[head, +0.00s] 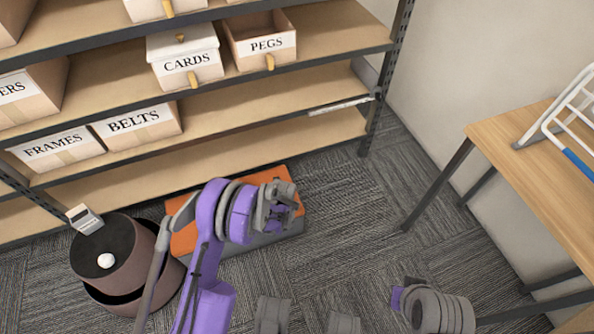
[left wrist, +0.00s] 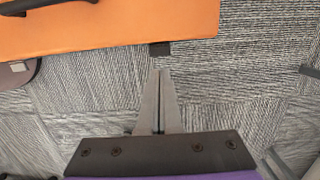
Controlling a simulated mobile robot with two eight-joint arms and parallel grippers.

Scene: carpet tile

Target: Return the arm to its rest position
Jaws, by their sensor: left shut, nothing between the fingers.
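My left arm is raised in the head view, purple and grey, coming up from the bottom. Its left gripper (head: 278,205) is in front of an orange-topped box (head: 183,240) on the carpet and hides part of it. In the left wrist view, the fingers of the left gripper (left wrist: 160,76) are together with nothing between them. They point toward the near edge of the orange box (left wrist: 110,32), which has a dark handle and latch. My right gripper is not in view; only grey and purple links, probably of my right arm, show at the bottom right.
Shelving (head: 270,147) at the back holds boxes labelled CARDS (head: 186,62), PEGS (head: 262,42), BELTS (head: 138,126) and FRAMES (head: 55,147). A round dark brown bin (head: 140,262) stands left of my arm. A wooden table (head: 535,150) with a white rack is right. Carpet between (head: 350,200) is clear.

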